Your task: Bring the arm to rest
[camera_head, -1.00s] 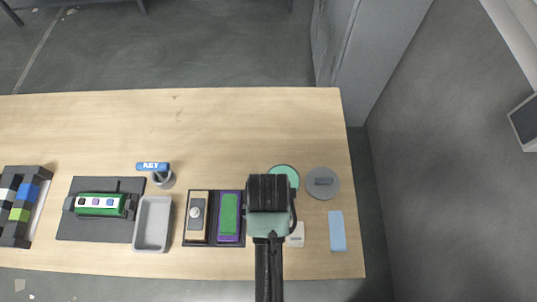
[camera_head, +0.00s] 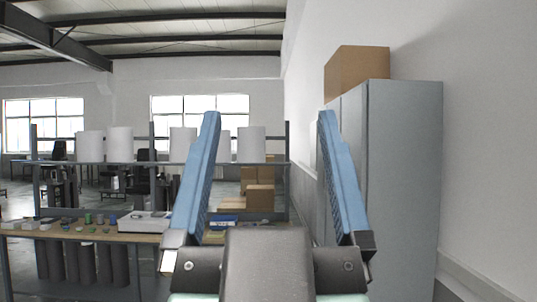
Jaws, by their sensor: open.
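My gripper (camera_head: 268,117) fills the middle of the head view. Its two blue fingers point up and stand wide apart, leaning slightly inward at the tips. Nothing is between them except the distant room. The dark wrist body shows at the bottom edge, and the rest of my arm is hidden below the picture. The gripper touches nothing that I can see.
A tall grey cabinet (camera_head: 392,190) stands at the right against the wall, with a cardboard box (camera_head: 357,72) on top. At the left, a workbench (camera_head: 85,237) holds small items. Behind it, a shelf (camera_head: 100,163) carries white cylinders.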

